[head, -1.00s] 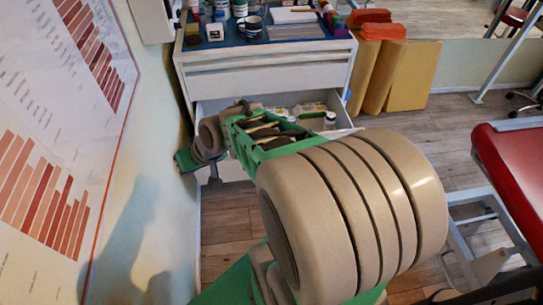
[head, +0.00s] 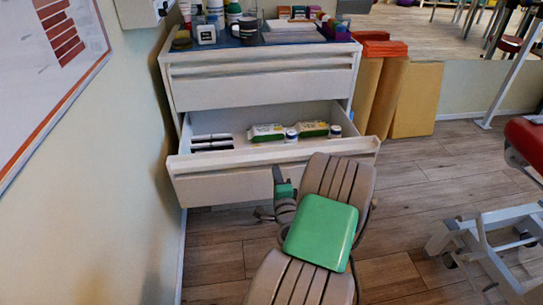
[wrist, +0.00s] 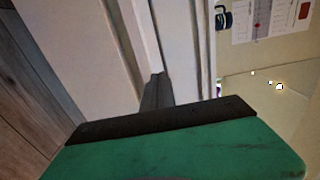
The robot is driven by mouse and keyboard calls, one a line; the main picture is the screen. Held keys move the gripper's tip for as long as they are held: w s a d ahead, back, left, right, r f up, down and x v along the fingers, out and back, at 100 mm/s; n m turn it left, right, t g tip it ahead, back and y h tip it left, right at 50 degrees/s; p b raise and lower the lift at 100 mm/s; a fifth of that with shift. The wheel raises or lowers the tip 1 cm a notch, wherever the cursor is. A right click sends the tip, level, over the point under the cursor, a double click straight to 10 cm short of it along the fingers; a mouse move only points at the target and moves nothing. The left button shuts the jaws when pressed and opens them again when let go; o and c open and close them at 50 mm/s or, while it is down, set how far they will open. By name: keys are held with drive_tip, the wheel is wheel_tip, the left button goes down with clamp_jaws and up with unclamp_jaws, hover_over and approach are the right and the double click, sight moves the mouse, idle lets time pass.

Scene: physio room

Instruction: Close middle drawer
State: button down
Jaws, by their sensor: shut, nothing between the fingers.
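The white middle drawer (head: 220,188) stands pulled out from the cabinet below the closed top drawer (head: 260,88). Several packs and small bottles lie inside it. My gripper (head: 277,170) is at the outer side of the drawer front, near the middle of its width. In the wrist view my gripper (wrist: 155,90) shows as dark fingers held together, empty, with their tips at or very near a white panel. I cannot tell whether they touch it. My arm hides part of the drawer front and what lies below it.
The cabinet top (head: 265,40) carries bottles, a mug and boxes. A wall with a poster (head: 50,70) is close on the left. Yellow foam blocks (head: 415,100) with orange ones on top stand right of the cabinet. A red treatment table (head: 527,145) is at the far right.

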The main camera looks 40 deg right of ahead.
sight(270, 148)
drive_tip(key=p+x, duration=0.1)
drive_tip(key=x, duration=0.8)
drive_tip(key=shift+w+f, duration=0.1)
drive_tip(key=shift+w, duration=0.2)
drive_tip(key=shift+d, duration=0.1)
